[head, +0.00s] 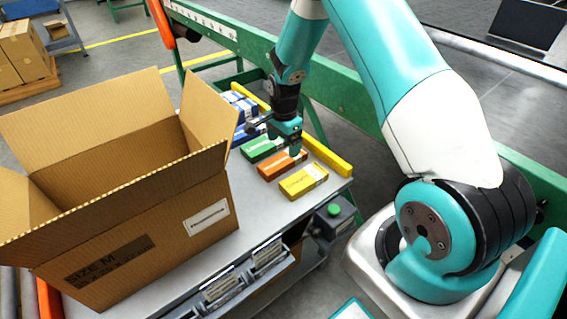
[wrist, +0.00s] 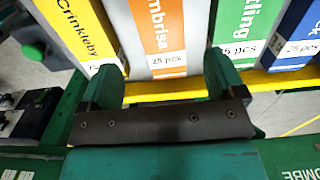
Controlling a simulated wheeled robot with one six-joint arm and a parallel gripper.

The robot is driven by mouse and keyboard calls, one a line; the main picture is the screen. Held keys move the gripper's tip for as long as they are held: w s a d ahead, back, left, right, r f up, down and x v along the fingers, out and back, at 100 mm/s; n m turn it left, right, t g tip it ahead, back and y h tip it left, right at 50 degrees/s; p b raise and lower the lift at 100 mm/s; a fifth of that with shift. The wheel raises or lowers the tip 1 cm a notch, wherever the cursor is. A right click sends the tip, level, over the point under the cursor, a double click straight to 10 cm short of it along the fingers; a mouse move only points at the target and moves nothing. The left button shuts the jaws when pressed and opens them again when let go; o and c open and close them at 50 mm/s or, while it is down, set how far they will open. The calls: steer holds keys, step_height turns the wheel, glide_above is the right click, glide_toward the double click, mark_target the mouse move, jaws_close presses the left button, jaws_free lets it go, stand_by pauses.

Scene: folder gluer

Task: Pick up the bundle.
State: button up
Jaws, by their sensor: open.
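Several flat bundles lie in a row on the grey table. They are a yellow bundle (head: 304,182), an orange bundle (head: 277,166), a green bundle (head: 258,150) and blue ones (head: 243,104) farther back. My gripper (head: 288,146) points down over the row near the orange and green bundles. In the wrist view my gripper (wrist: 160,72) is open, with the orange bundle (wrist: 158,25) between its fingers in the picture. Its left finger is near the yellow bundle (wrist: 75,30), its right near the green bundle (wrist: 238,25). Nothing is held; whether the fingers touch anything cannot be told.
A large open cardboard box (head: 150,225) stands left of the bundles, flaps up. A yellow rail (head: 328,157) runs along the row's right side, with the green machine frame (head: 340,92) beyond. A control box with a green button (head: 334,210) sits at the table's near edge.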

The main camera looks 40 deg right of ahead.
mark_target(283, 159)
step_height(283, 159, down, 8)
steer(key=shift+w+r, duration=0.15)
steer(key=shift+r, duration=0.1)
steer(key=c, duration=1.1)
